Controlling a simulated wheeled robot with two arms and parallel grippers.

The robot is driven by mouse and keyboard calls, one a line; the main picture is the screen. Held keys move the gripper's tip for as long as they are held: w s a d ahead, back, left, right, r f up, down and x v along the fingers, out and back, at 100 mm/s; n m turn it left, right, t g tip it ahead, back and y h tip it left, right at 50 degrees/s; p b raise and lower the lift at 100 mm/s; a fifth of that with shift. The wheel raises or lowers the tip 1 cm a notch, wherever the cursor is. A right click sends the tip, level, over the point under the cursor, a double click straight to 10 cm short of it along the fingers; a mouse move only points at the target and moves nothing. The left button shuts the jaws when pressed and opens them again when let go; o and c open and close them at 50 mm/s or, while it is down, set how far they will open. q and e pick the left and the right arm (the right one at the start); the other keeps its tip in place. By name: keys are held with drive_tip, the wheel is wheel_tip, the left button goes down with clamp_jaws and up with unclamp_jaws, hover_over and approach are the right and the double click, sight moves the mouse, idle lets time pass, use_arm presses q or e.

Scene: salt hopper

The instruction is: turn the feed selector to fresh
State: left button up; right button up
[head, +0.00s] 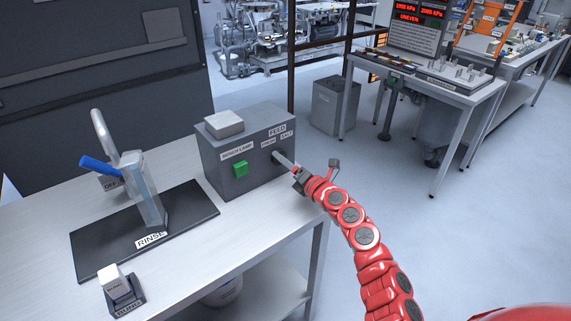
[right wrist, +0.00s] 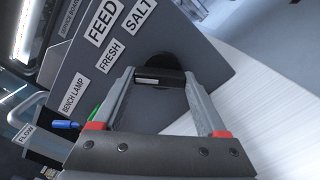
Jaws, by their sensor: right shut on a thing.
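The grey feed box (head: 222,185) stands at the right end of the steel bench. Its front carries a FEED label (head: 277,131) above a FRESH label (head: 268,143) on the left and a SALT label (head: 287,135) on the right. My right gripper (head: 279,158) reaches the box from the right. In the right wrist view its fingers (right wrist: 160,80) are shut on the dark feed selector (right wrist: 160,75), a bar with a pale mark, in front of a black round base. I cannot tell which label it points to. In the head view the gripper hides the selector. My left gripper is out of view.
A green bench lamp switch (head: 240,169) is left of the selector. A pale block (head: 224,124) lies on the box. A white bung (head: 114,281) sits at the front.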

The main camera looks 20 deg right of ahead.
drive_tip(key=o, duration=1.3)
drive_tip(key=shift+s+d, duration=0.1)
drive_tip(key=v, duration=1.7)
drive_tip(key=shift+s, duration=0.1)
